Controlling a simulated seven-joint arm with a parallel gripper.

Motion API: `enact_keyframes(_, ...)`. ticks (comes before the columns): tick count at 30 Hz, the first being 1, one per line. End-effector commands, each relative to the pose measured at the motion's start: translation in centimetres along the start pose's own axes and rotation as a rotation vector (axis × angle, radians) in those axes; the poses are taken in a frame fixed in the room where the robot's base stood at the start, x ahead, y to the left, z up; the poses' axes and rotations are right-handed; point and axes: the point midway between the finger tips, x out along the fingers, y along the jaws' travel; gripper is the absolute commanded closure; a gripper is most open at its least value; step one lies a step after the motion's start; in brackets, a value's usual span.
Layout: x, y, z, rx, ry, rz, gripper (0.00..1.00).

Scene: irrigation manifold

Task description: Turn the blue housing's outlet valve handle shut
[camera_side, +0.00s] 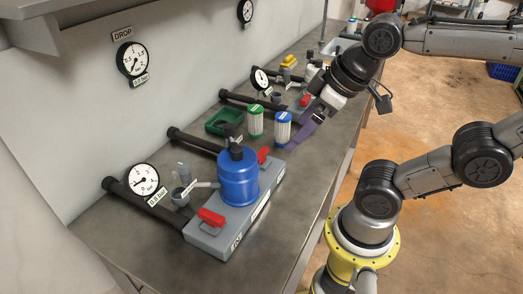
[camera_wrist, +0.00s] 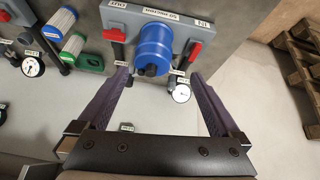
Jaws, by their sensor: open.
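The blue housing (camera_side: 238,178) stands upright on a grey manifold block (camera_side: 207,240) in the side view. It is near the picture's top in the wrist view (camera_wrist: 154,45). The block has two red handles. In the wrist view the left one (camera_wrist: 114,35) is by the OUT label (camera_wrist: 116,4), and the right one (camera_wrist: 194,50) is by the IN label (camera_wrist: 203,23). In the side view, the outlet handle (camera_side: 263,154) is on the housing's far side and the inlet handle (camera_side: 211,217) on the near side. My gripper (camera_side: 297,143) is open and empty, apart from both handles, beyond the housing.
A green cartridge (camera_side: 255,122) and a blue-capped cartridge (camera_side: 282,129) stand near my gripper. Black pipes (camera_side: 190,140) and a gauge (camera_side: 145,179) line the wall side. The bench front edge (camera_side: 318,215) is clear.

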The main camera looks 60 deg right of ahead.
Motion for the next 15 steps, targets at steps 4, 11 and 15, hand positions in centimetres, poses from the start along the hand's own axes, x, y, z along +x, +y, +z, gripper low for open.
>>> enact_keyframes(4,0.4,1.3,-3.3,-0.047,-0.061,0.011,0.00)
enact_keyframes(11,3.5,5.0,-8.1,-0.063,-0.198,0.018,0.00)
enact_keyframes(15,6.7,8.2,-10.1,-0.041,-0.294,0.010,0.00)
